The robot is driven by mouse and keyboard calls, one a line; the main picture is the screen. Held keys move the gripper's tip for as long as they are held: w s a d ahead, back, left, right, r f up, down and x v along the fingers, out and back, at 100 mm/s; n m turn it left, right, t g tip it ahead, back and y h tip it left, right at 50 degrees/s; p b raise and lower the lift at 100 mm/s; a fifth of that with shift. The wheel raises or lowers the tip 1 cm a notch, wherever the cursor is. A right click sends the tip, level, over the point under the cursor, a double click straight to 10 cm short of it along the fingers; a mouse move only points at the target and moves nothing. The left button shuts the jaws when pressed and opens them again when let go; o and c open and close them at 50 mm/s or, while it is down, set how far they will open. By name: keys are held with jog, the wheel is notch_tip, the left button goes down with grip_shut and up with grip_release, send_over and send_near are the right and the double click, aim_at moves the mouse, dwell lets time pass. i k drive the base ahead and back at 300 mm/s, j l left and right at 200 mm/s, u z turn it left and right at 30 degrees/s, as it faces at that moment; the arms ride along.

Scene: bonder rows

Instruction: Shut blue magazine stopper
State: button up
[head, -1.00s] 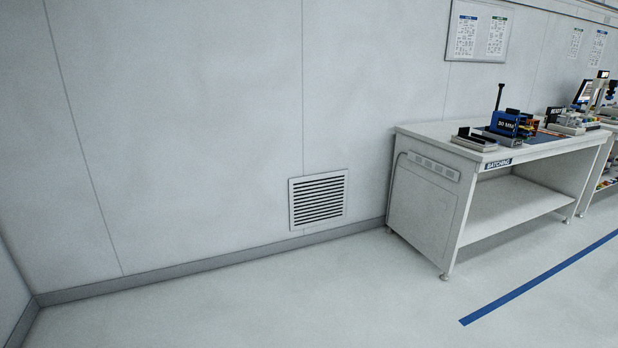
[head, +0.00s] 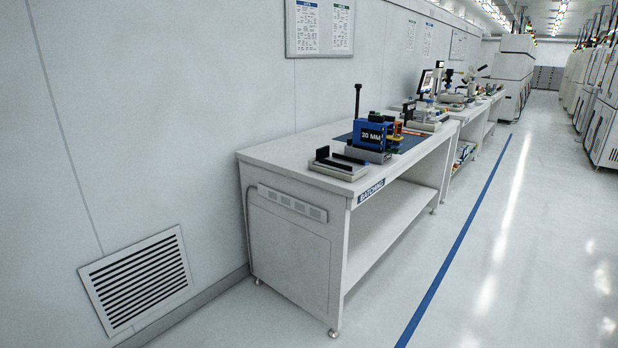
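A blue magazine (head: 370,135) marked "30 MM" stands upright near the front of the white bench labelled "BATCHING" (head: 345,178). It rests on a grey fixture (head: 367,155) with a tall black post behind it. The stopper cannot be made out at this distance. Orange and black items show just behind the blue magazine. My gripper is not in view.
A grey plate with black upright bars (head: 338,165) lies at the bench's near end. More benches with equipment (head: 455,95) run along the wall. A blue line (head: 465,235) marks the floor; the aisle right of it is clear.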

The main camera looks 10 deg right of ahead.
aim_at(358, 86)
jog(key=i+l+z, duration=0.15)
jog(key=i+z, duration=0.15)
jog(key=i, duration=0.75)
